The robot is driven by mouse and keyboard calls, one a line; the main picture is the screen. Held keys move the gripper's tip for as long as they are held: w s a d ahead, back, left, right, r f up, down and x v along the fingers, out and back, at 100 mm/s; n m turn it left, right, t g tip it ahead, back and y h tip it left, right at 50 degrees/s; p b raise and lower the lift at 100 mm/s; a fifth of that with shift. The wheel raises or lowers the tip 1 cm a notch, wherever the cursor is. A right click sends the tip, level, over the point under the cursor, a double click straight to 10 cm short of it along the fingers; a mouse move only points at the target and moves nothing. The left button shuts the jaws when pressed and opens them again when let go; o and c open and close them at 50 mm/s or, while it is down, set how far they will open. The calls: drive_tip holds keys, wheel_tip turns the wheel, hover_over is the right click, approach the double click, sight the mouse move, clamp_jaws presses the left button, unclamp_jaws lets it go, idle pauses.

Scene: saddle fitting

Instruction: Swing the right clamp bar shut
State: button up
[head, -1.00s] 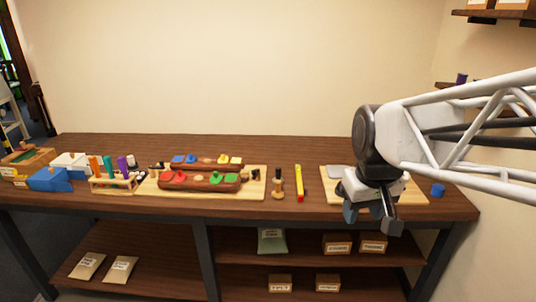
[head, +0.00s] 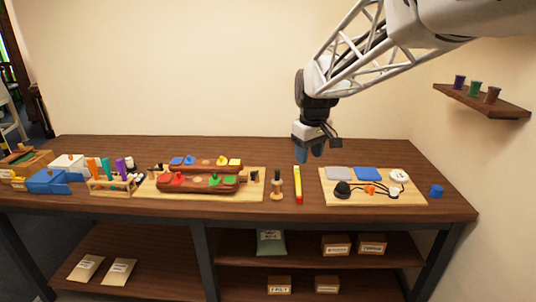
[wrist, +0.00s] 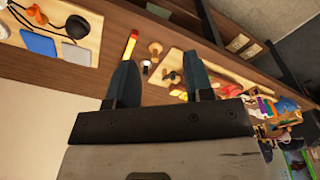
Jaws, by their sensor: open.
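A pale wooden board (head: 208,194) carries two long brown wooden pieces, a front one (head: 196,183) and a rear one (head: 205,165), with red, green, blue and yellow parts on them. A small dark upright part (head: 254,175) stands at the board's right end. I cannot tell for sure which part is the right clamp bar or how it is turned. My gripper (head: 310,153) is open and empty, fingers pointing down, in the air behind and to the right of this board. In the wrist view its two fingers (wrist: 160,82) are spread apart.
A yellow and red stick (head: 298,186) and a wooden knobbed tool (head: 277,186) lie between the boards. The right board (head: 345,201) holds grey and blue pads, a black knob and a white disc.

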drive_tip(key=w+a+f+n, duration=0.2)
drive_tip(key=w+a+f, duration=0.15)
drive_tip(key=w, duration=0.35)
drive_tip(key=w+a+f+n, duration=0.1)
drive_tip(key=w+a+f, duration=0.1)
drive_tip(key=w+a, duration=0.45)
drive_tip(key=n+g, duration=0.1)
drive_tip(key=n, duration=0.3)
hover_over(253, 172)
drive_tip(key=f, duration=0.9)
drive_tip(key=shift+w+d+f, duration=0.1)
drive_tip(key=shift+d+f, duration=0.1)
drive_tip(key=shift+f, duration=0.15)
drive_tip(key=shift+w+a+f+g, duration=0.25)
drive_tip(key=shift+f+g, duration=0.05)
drive_tip(key=shift+s+f, duration=0.2)
drive_tip(key=shift+f, duration=3.65)
clamp_jaws()
